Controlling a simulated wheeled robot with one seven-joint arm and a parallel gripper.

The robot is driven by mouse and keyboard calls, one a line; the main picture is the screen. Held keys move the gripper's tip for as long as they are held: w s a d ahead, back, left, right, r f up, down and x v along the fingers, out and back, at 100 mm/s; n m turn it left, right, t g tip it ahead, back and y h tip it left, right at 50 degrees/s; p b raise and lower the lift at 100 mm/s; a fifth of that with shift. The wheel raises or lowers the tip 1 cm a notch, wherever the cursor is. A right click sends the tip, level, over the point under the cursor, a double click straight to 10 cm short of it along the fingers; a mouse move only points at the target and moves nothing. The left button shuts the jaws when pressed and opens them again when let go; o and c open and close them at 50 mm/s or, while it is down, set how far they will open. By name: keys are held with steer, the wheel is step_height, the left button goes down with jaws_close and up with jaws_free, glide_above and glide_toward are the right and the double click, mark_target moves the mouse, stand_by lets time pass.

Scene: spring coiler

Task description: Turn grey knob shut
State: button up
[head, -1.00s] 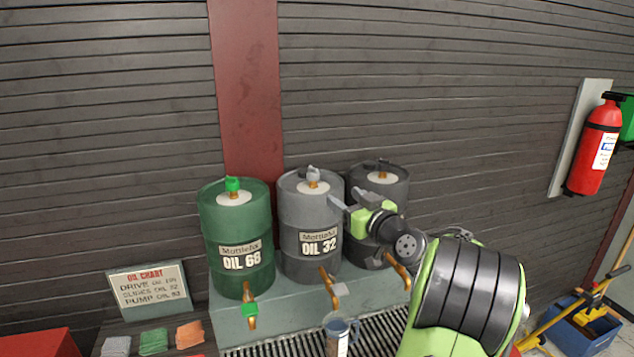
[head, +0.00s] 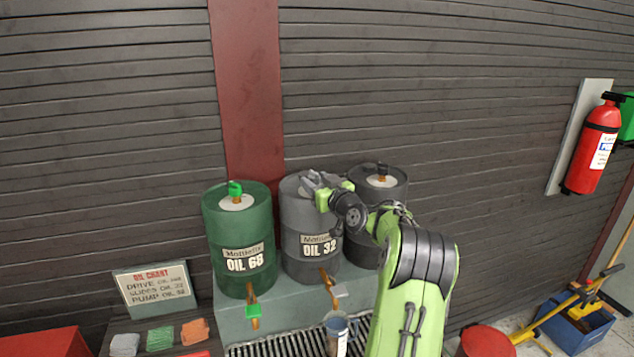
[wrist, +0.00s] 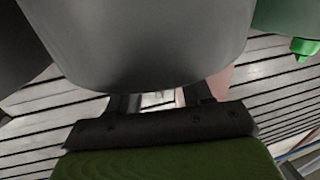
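The grey drum (head: 300,230) labelled OIL 32 stands between a green drum and a dark one. My gripper (head: 312,184) is at its top, where the grey top knob was seen earlier; gripper and knob overlap there and I cannot separate them. A grey tap handle (head: 340,290) sits on the brass spout at the drum's lower front, away from my gripper. In the wrist view a large grey surface fills the upper middle and hides my fingertips. The finger bases show apart below it. I cannot tell whether they grip the knob.
The green drum (head: 237,222) has a green top knob (head: 235,188) and a green tap handle (head: 253,311). The dark drum (head: 393,194) stands right, partly behind my arm. A sign (head: 153,288) stands left.

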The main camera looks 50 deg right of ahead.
steer(key=c, duration=0.8)
steer(key=shift+o, duration=0.2)
steer(key=shift+d+n+y, duration=0.15)
steer(key=shift+n+y, duration=0.25)
steer(key=shift+y, duration=0.2)
steer(key=shift+d+r+n+t+y+p, duration=0.1)
steer(key=shift+n+t+y+p, duration=0.1)
steer(key=shift+n+y, duration=0.3)
steer(key=shift+d+r+n+t+y+p, duration=0.1)
steer(key=shift+n+t+y, duration=0.15)
steer(key=shift+y, duration=0.45)
steer(key=y+p, duration=0.1)
steer(key=n+y+p, duration=0.1)
steer(key=p, duration=0.1)
steer(key=shift+r+n, duration=0.25)
steer(key=shift+f+n+y+p, duration=0.25)
steer(key=shift+n+y+p, duration=0.15)
steer(key=shift+y+p, duration=0.45)
steer(key=shift+f, duration=0.1)
steer(key=o, duration=1)
steer(key=shift+f, duration=0.1)
steer(key=shift+s, duration=0.1)
